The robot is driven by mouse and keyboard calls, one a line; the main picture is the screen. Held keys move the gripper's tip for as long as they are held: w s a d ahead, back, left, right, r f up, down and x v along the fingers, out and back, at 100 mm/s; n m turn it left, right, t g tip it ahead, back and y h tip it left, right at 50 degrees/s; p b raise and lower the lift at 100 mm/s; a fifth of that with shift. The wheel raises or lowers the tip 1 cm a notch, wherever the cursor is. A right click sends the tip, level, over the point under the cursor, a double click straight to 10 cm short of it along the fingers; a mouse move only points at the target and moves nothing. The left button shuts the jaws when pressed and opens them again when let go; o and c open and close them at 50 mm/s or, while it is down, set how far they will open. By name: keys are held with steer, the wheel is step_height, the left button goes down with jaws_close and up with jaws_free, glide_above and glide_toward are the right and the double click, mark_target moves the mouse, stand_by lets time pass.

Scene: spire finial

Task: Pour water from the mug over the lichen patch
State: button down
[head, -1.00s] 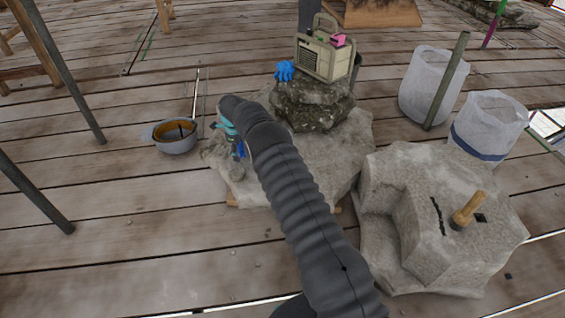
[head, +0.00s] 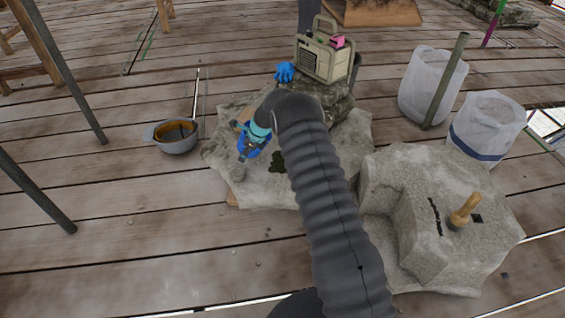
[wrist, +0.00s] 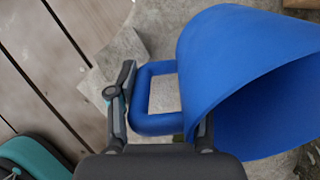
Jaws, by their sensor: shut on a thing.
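The blue mug (head: 246,154) is held above the pale stone slab (head: 325,180). It fills the right of the wrist view (wrist: 235,55), its wide mouth facing the lower right. My gripper (head: 256,138) is shut on the mug's handle; its fingers flank the handle in the wrist view (wrist: 163,110). A dark green patch (head: 277,163), which looks like the lichen, lies on the slab just right of the mug; my arm may hide part of it. No water is visible. The mug's exact tilt is hard to tell.
A stone block with a wooden-handled tool (head: 465,211) stands at right. A beige radio (head: 325,57) and blue glove (head: 284,72) sit on the upper stone. A grey bowl (head: 176,143) is at left. White bags (head: 488,125) stand at right.

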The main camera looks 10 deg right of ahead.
steer(key=shift+s+d+t+y, duration=0.3)
steer(key=shift+d+y, duration=0.2)
steer(key=shift+y, duration=0.2)
steer(key=shift+s+d+t+y, duration=0.1)
steer(key=shift+d+t+y, duration=0.2)
steer(key=shift+y, duration=0.3)
steer(key=shift+w+a+r+g+h, duration=0.1)
steer(key=shift+w+a+g+h, duration=0.15)
steer(key=shift+a+h, duration=0.25)
steer(key=shift+w+a+r+g+h, duration=0.1)
steer(key=shift+a+g+h, duration=0.15)
steer(key=shift+h, duration=0.35)
steer(key=shift+w+a+f+g+h, duration=0.25)
steer(key=shift+a+f+g+h, duration=0.15)
steer(key=shift+a+f+h, duration=0.25)
steer(key=shift+w+h, duration=0.1)
steer(key=shift+h, duration=0.45)
steer(key=shift+a+g+h, duration=0.2)
steer(key=shift+g+h, duration=0.1)
steer(key=shift+w+a+h+b, duration=0.15)
steer(key=shift+a+h+b, duration=0.05)
steer(key=shift+h+b, duration=0.25)
steer(key=shift+w+a+g+h+b, duration=0.1)
steer(key=shift+a+g+h+b, duration=0.05)
steer(key=shift+g+h+b, duration=0.25)
